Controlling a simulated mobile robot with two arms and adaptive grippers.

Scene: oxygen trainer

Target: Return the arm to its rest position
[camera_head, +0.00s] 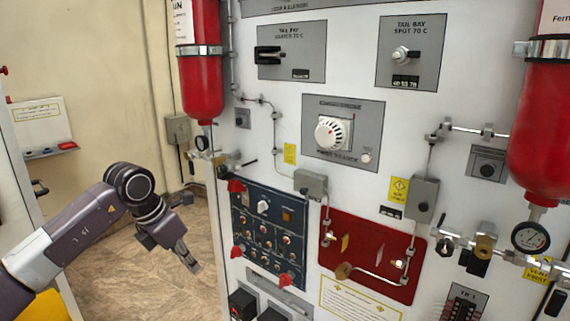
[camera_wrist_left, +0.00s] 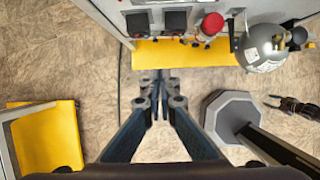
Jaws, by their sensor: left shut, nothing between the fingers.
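My left arm (camera_head: 75,238) comes in from the left in the head view. Its gripper (camera_head: 190,262) hangs over the bare floor, left of the trainer panel (camera_head: 252,120) and apart from it. In the left wrist view the fingers of this gripper (camera_wrist_left: 160,82) are together, with nothing between them. They point toward the yellow base edge (camera_wrist_left: 185,53) of the trainer, seen from above. My right gripper does not show in the head view; a dark gripper-like shape at the right edge of the left wrist view cannot be told for sure.
The panel carries a dark blue switch board (camera_head: 268,235), a red plate (camera_head: 370,262), a white dial (camera_head: 333,133) and two red cylinders (camera_head: 203,85) (camera_head: 545,130). A yellow-topped item (camera_wrist_left: 45,135) stands at left in the wrist view. Tan floor (camera_head: 130,270) is clear around the gripper.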

